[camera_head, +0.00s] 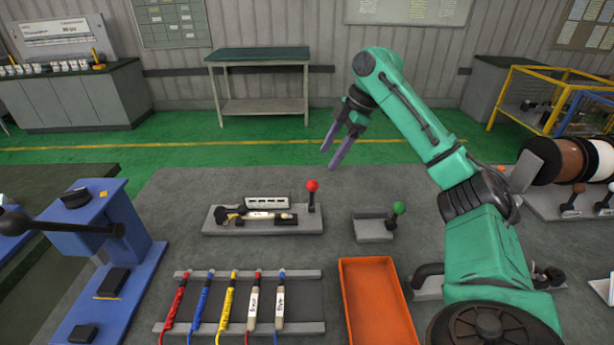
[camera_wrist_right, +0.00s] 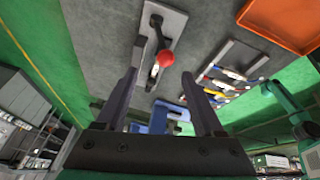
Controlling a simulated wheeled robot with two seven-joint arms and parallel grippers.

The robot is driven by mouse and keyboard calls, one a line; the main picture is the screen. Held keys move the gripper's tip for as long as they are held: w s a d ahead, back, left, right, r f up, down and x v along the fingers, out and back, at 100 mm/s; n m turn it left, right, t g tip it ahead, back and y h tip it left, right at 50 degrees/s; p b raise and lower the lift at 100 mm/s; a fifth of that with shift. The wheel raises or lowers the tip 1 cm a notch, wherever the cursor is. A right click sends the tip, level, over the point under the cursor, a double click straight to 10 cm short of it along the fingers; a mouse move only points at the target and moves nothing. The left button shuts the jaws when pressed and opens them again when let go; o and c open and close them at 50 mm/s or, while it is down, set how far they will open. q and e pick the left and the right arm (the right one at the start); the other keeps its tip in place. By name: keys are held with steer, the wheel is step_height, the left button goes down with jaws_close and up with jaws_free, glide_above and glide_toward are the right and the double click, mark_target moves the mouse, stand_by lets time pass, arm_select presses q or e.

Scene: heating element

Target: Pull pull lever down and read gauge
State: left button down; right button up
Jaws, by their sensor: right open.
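The lever with a red ball knob (camera_head: 312,186) stands upright at the right end of a grey base plate (camera_head: 222,224) on the workbench. A small white panel with dark marks, seemingly the gauge (camera_head: 267,202), stands on that plate; its reading is too small to make out. My right gripper (camera_head: 330,157) is open and empty, above and beyond the red knob, apart from it. In the right wrist view the red knob (camera_wrist_right: 166,58) shows between the open fingers (camera_wrist_right: 160,84), farther off. My left gripper does not show in the head view.
A green-knobbed lever (camera_head: 398,208) stands on a small base to the right. An orange tray (camera_head: 345,290) and a rack of coloured-handled cables (camera_head: 215,318) lie nearer. A blue lever press (camera_head: 140,240) stands left. Bare bench lies behind the gauge plate.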

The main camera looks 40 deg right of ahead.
mark_target(313, 184)
steer(key=a+f, duration=0.2)
steer(key=f, duration=0.1)
steer(key=a+f, duration=0.1)
steer(key=f, duration=0.1)
steer(key=shift+w+a, duration=0.15)
steer(key=x, duration=0.7)
steer(key=shift+w+d+f+p, duration=0.3)
steer(key=shift+w+p, duration=0.05)
steer(key=shift+w, duration=0.05)
steer(key=shift+a+f, duration=0.2)
steer(key=shift+f, duration=0.05)
steer(key=shift+d, duration=0.1)
steer(key=c, duration=1.1)
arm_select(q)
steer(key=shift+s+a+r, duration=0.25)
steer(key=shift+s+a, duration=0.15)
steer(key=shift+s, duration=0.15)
arm_select(e)
jaws_close()
steer(key=shift+w, duration=0.1)
